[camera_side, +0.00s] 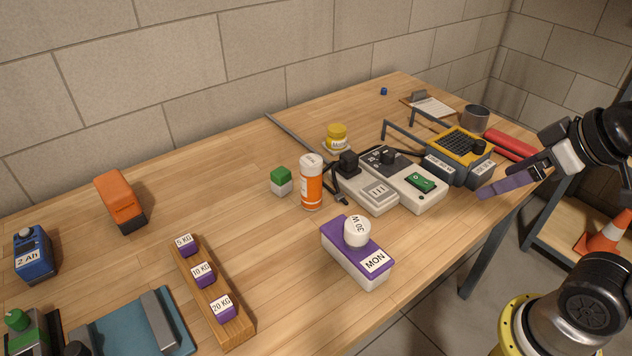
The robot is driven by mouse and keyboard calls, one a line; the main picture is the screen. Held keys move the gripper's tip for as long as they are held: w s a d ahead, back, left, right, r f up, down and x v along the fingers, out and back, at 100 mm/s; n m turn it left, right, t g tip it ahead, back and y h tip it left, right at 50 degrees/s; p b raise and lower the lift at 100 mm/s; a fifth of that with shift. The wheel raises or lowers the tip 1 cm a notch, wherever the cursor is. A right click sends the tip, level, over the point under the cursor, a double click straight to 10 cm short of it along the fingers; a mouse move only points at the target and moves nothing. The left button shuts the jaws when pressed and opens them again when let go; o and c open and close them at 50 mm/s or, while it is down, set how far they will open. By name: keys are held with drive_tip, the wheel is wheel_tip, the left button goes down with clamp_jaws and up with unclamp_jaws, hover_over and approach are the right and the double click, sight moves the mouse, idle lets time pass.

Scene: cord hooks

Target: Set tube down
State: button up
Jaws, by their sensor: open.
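An orange tube with a white cap and a white label (312,184) stands upright on the wooden table (260,235), near the middle. My gripper (503,182) is at the right, over or beside the table's right edge, well apart from the orange tube. It is open; a flat purple piece shows at its end, and I cannot tell whether this is one of its fingers. A red cylinder (512,146) lies on the table behind my gripper.
A green and white block (281,181) stands close left of the tube. A grey device (372,190) with a black plug stands close right. A purple-lidded MON box (355,255) with a white-capped item is in front.

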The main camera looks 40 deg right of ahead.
drive_tip(key=w+a+r+n+t+y, duration=0.2)
drive_tip(key=w+r+t, duration=0.4)
drive_tip(key=w, duration=0.6)
drive_tip(key=w+a+r+n+t+y, duration=0.15)
drive_tip(key=w+r+t, duration=0.5)
drive_tip(key=w, duration=0.65)
drive_tip(key=n+g+y, duration=0.2)
drive_tip(key=n+y, duration=0.1)
drive_tip(key=y, duration=0.2)
hover_over(321, 175)
drive_tip(key=w, duration=0.2)
wheel_tip(321, 175, down, 12)
drive_tip(key=shift+m+g, duration=0.45)
drive_tip(key=shift+g, duration=0.3)
drive_tip(key=f, duration=0.5)
drive_tip(key=a+f, duration=0.1)
drive_tip(key=f, duration=0.2)
drive_tip(key=shift+f, duration=1.5)
wheel_tip(321, 175, down, 4)
drive_tip(key=shift+f, duration=0.15)
drive_tip(key=shift+w+a+r, duration=0.25)
drive_tip(key=shift+w+a, duration=0.2)
drive_tip(key=shift+w, duration=0.3)
drive_tip(key=shift+w+a, duration=0.25)
drive_tip(key=shift+w, duration=0.35)
